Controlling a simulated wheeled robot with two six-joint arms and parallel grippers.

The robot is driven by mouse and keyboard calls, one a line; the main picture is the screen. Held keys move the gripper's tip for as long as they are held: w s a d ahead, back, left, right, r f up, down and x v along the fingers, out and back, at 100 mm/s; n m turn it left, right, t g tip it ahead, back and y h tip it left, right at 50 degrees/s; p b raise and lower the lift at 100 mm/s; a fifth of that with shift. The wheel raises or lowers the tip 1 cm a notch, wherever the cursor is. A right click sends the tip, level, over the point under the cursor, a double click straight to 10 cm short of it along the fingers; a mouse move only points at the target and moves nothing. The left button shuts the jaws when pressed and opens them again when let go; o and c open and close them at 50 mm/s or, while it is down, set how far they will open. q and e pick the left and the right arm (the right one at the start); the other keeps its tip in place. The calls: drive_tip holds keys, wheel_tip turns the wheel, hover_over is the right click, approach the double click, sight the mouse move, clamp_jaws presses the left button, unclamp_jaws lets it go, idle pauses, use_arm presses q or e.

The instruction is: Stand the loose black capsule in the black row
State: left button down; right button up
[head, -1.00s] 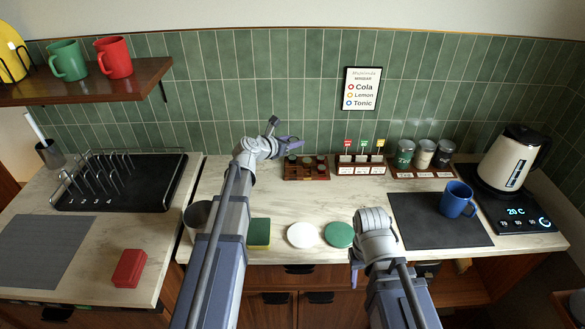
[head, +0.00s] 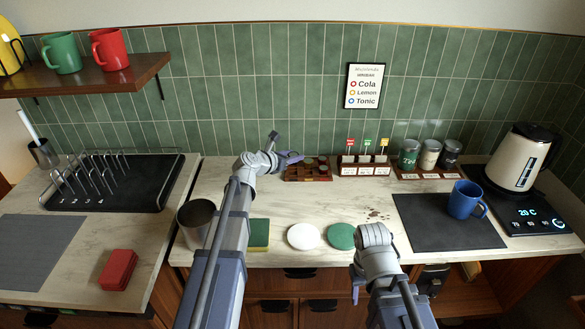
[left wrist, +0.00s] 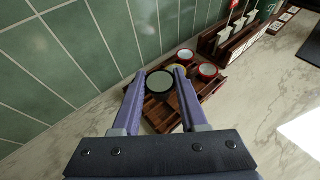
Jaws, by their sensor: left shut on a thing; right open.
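My left gripper (head: 292,158) is at the back of the counter, over the left part of a dark wooden capsule rack (head: 322,178). In the left wrist view its purple fingers are shut on the black capsule (left wrist: 160,87), a round dark lid with a pale rim. The capsule is over or in the rack (left wrist: 160,119); I cannot tell whether it touches the bottom. Red-rimmed capsules (left wrist: 207,70) stand in the rack to its right, with a yellowish one partly behind the right finger. My right gripper (head: 357,283) is low by the counter's front edge, open, its fingers mostly hidden.
A sign holder (head: 365,168) and canisters (head: 430,155) stand right of the rack. The tiled wall is close behind. White (head: 303,236) and green (head: 341,236) discs, a sponge (head: 259,233) and a metal pot (head: 196,216) lie nearer. Dark specks (head: 378,215) mark the counter.

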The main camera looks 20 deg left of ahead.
sight(292, 175)
use_arm(q)
drive_tip(key=shift+f+b, duration=1.5)
drive_tip(key=shift+f, duration=0.25)
drive_tip(key=shift+f, duration=0.1)
drive_tip(key=shift+f+b, duration=0.5)
drive_tip(key=shift+b, duration=0.15)
drive_tip(key=shift+c, duration=2.2)
unclamp_jaws()
drive_tip(key=shift+r, duration=0.1)
